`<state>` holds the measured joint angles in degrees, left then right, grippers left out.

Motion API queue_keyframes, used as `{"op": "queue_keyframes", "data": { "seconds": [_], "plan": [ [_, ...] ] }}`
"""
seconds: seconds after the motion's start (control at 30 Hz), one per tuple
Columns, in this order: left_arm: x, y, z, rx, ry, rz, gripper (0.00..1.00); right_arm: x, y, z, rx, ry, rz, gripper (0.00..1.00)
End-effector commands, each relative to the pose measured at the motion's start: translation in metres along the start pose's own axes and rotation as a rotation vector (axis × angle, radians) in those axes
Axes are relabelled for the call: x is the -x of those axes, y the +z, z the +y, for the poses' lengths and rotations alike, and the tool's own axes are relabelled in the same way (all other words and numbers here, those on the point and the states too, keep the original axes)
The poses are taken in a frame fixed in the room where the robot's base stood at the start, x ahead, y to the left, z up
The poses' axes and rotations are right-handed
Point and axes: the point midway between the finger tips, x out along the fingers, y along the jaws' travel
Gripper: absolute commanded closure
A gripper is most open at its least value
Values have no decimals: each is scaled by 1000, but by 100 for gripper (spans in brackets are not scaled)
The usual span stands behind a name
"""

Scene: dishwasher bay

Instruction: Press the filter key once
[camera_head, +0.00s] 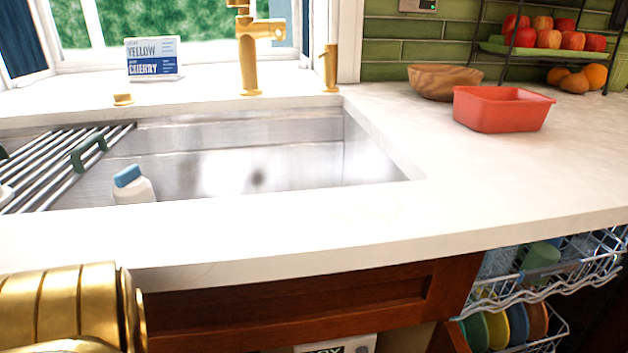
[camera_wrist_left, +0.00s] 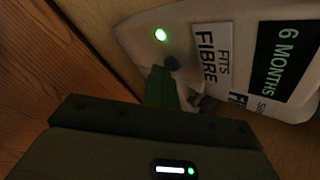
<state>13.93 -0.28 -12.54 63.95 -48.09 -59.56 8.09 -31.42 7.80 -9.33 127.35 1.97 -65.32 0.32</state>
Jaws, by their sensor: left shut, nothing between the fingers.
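In the left wrist view, a pale filter unit (camera_wrist_left: 140,30) carries a lit green lamp (camera_wrist_left: 161,34) and a small dark blue round key (camera_wrist_left: 172,64). My left gripper (camera_wrist_left: 159,72) is shut and empty, its green fingertips pointing at the unit just beside the dark key. I cannot tell whether they touch it. The fingers partly hide the unit's lower part. In the head view, a piece of a pale labelled box (camera_head: 345,346) shows in the cabinet under the sink. My left gripper is outside that view. My right gripper is in neither view.
Labels on the unit read "FITS FIBRE" (camera_wrist_left: 210,58) and "6 MONTHS" (camera_wrist_left: 284,60). Wood panels (camera_wrist_left: 45,75) lie close by. Above are the counter (camera_head: 300,235) and the sink (camera_head: 240,160). The pulled-out dishwasher rack (camera_head: 540,280) stands at the right.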

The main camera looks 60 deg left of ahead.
Motion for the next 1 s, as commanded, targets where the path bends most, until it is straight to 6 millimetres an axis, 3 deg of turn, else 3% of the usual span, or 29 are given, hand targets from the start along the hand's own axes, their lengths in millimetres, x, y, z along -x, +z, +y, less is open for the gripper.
{"op": "queue_keyframes", "data": {
  "seconds": [1.0],
  "plan": [
    [21,-16,16,-1,2,0,100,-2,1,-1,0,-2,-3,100]
  ]
}}
